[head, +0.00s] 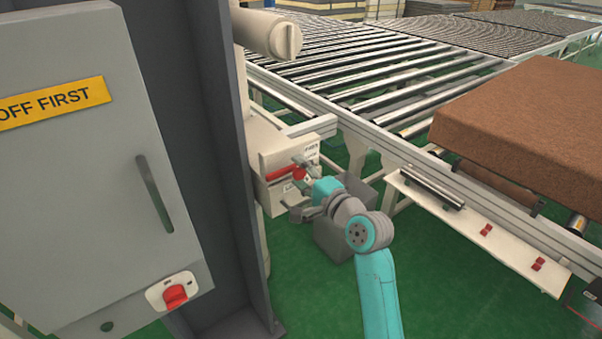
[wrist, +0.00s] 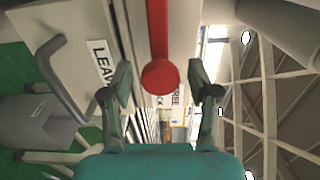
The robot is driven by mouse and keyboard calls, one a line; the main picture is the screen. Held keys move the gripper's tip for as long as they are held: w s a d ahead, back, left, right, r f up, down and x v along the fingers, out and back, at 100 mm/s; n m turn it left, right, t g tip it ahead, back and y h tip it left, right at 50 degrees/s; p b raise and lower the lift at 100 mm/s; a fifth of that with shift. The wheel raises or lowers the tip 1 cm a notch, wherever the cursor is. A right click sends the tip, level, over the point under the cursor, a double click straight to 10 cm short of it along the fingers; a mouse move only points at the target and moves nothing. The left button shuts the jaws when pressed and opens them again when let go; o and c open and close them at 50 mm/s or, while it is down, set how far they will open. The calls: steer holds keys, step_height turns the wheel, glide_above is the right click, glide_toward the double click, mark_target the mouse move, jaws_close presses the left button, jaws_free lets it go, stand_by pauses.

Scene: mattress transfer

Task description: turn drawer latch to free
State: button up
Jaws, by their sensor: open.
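The drawer latch is a red lever (head: 286,174) on a pale box (head: 264,156) beside the roller conveyor. In the wrist view the red lever (wrist: 159,40) runs down from the top edge to a round red end. My gripper (head: 309,177) is at the front of this box. In the wrist view my gripper (wrist: 160,90) is open, with one finger on each side of the lever's round end and visible gaps to both. Labels reading "LEAV" (wrist: 101,62) and "FREE" (wrist: 176,92) show partly. The lever's pivot is hidden.
A grey bent handle (wrist: 58,80) sticks out left of the latch in the wrist view. A grey bin (head: 335,240) stands below the box. A grey cabinet (head: 80,200) and dark post fill the left. A brown mattress (head: 530,115) lies on the right.

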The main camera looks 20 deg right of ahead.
steer(key=v, duration=1.2)
steer(key=s+a+f+n+g+h, duration=0.15)
steer(key=s+f+n+h, duration=0.3)
steer(key=s+f, duration=1.4)
steer(key=s+a+n+h, duration=0.1)
steer(key=s+n, duration=0.9)
steer(key=s, duration=1.4)
steer(key=shift+s+a+r+g, duration=0.2)
steer(key=shift+a+r+g, duration=0.2)
steer(key=shift+a, duration=0.3)
